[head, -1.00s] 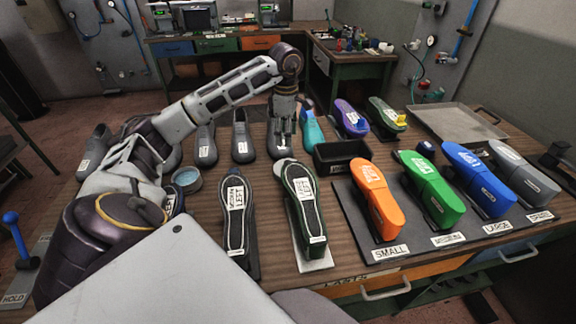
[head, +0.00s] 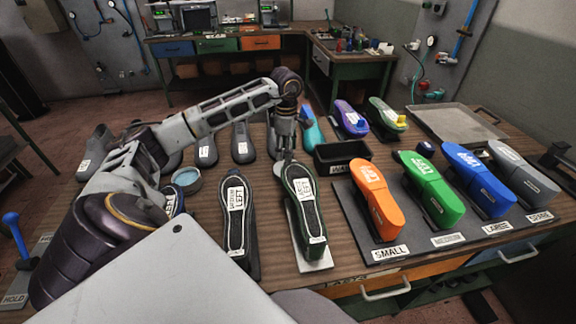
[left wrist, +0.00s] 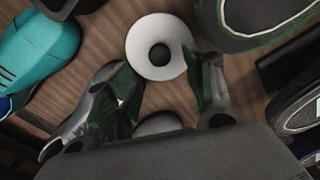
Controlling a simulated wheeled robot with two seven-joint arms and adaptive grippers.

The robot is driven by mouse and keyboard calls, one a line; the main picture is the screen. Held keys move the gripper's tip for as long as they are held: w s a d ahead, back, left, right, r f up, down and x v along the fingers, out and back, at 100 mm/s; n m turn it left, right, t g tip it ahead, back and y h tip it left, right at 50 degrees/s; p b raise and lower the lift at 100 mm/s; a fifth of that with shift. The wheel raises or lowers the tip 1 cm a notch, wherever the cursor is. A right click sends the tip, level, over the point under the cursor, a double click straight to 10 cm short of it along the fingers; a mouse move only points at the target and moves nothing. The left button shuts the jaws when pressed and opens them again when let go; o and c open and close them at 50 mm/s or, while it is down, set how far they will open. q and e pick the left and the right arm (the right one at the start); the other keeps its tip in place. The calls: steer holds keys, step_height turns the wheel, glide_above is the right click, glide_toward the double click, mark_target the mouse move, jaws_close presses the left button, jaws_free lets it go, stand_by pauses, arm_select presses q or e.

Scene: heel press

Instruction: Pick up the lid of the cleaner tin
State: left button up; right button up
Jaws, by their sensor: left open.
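My left gripper (head: 285,142) is open and points down over the table, just behind the green-edged sole marked LEFT (head: 302,200). In the left wrist view my left gripper (left wrist: 165,72) has its two fingers spread wide with nothing between them. A pale round disc with a dark centre (left wrist: 143,52), which looks like the lid, lies just beyond the fingertips, roughly centred between them. In the head view it is mostly hidden by the gripper. A round open tin (head: 187,179) with light blue inside stands at the left. My right gripper is not in view.
A black bin (head: 342,153) stands close right of the gripper. A teal shoe (head: 312,130) and grey shoes (head: 242,143) stand behind. Orange (head: 376,200), green, blue and grey lasts stand on a rack at the right.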

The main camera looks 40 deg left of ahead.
arm_select(q)
steer(key=shift+f, duration=0.1)
steer(key=shift+w+d+f+p, duration=0.15)
steer(key=shift+f+p, duration=0.1)
steer(key=shift+f, duration=1)
steer(key=shift+s+d+f+p, duration=0.1)
steer(key=shift+d+f+p, duration=0.1)
steer(key=shift+f, duration=1.05)
steer(key=c, duration=0.9)
